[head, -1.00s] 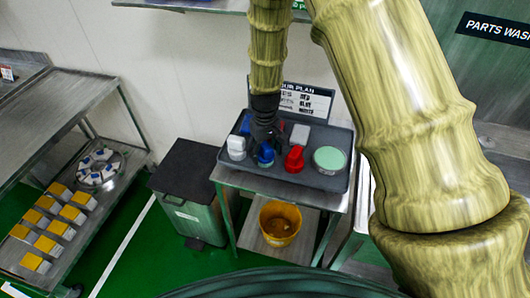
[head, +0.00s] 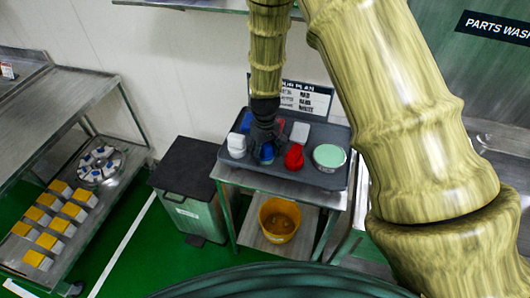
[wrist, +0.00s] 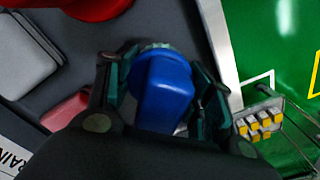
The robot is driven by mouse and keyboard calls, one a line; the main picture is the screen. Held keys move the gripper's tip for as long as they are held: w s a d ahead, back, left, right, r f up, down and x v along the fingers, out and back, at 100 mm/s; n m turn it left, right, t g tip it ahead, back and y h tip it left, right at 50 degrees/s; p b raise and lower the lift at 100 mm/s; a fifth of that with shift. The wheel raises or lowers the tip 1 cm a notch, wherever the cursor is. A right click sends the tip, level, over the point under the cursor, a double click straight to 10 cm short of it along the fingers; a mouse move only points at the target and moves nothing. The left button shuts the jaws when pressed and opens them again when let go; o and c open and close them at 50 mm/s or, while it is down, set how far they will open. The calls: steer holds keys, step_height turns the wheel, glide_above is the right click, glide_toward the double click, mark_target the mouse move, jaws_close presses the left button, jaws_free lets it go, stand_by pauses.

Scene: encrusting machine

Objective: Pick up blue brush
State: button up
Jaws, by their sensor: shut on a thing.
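The blue brush (wrist: 163,90) sits between the two fingers of my gripper (wrist: 165,100) in the wrist view, with its blue body uppermost and a pale green edge at its far end. My gripper is shut on it. In the head view the blue brush (head: 267,153) shows partly behind my gripper (head: 264,142), over the grey tray (head: 330,180). I cannot tell from these frames whether the brush touches the tray.
A white brush (head: 236,146) stands close on the left and a red brush (head: 294,157) close on the right. A round green-topped tub (head: 329,156) is at the tray's right. A sign (head: 305,98) stands behind. A yellow bucket (head: 279,218) is on the shelf below.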

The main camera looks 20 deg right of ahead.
mark_target(265, 146)
steer(key=shift+r+b, duration=0.95)
steer(key=shift+r, duration=0.4)
steer(key=shift+s+r, duration=0.15)
steer(key=shift+r, duration=0.2)
steer(key=s+a+b, duration=0.1)
steer(key=s+b, duration=0.1)
steer(key=s, duration=0.5)
steer(key=s+a+r+b, duration=0.1)
steer(key=s+a+b, duration=0.1)
steer(key=s, duration=0.6)
steer(key=shift+s+a+r+b, duration=0.15)
steer(key=shift+a+r+b, duration=0.15)
steer(key=shift+b, duration=0.25)
